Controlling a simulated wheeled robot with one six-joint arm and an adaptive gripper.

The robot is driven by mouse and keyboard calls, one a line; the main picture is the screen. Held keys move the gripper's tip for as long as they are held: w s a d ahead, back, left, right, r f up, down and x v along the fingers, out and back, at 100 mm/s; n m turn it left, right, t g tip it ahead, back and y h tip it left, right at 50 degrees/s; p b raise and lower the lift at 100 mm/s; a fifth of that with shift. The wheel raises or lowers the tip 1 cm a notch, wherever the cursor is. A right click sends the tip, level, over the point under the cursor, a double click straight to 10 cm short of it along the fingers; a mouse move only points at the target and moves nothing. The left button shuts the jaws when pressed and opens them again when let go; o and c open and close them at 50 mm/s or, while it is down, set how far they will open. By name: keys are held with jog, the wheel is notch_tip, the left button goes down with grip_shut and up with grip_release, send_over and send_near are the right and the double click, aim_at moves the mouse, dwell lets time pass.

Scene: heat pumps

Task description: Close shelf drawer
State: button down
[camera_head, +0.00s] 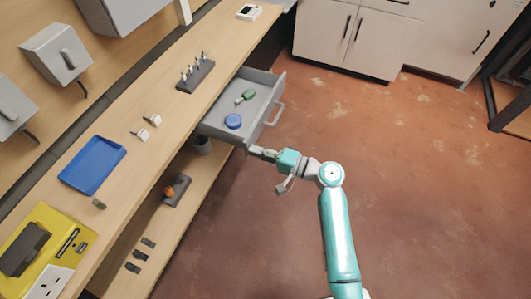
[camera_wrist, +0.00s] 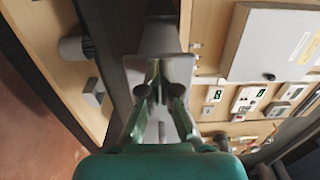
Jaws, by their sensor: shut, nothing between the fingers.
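The grey shelf drawer (camera_head: 261,98) is pulled out from under the wooden workbench, with its bar handle (camera_head: 277,113) facing right. A blue round object (camera_head: 233,121) and a green-handled tool (camera_head: 246,96) lie inside it. My gripper (camera_head: 252,151) is shut and empty, at the drawer's near front corner in the head view. I cannot tell if it touches the drawer. In the wrist view, the fingertips (camera_wrist: 160,80) are in front of a light grey surface (camera_wrist: 160,38), apparently part of the drawer, partly hidden by the fingers.
The workbench (camera_head: 120,128) holds a blue tray (camera_head: 92,165), a yellow box (camera_head: 45,245) and a rack of small tools (camera_head: 195,76). White cabinets (camera_head: 355,40) stand at the back. The reddish floor at right is clear.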

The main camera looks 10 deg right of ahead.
aim_at(204, 131)
jog(key=shift+w+a, duration=0.1)
dwell(0.3)
jog(key=x, duration=1.8)
jog(key=shift+w+a+r, duration=0.1)
jog(key=shift+r, duration=0.1)
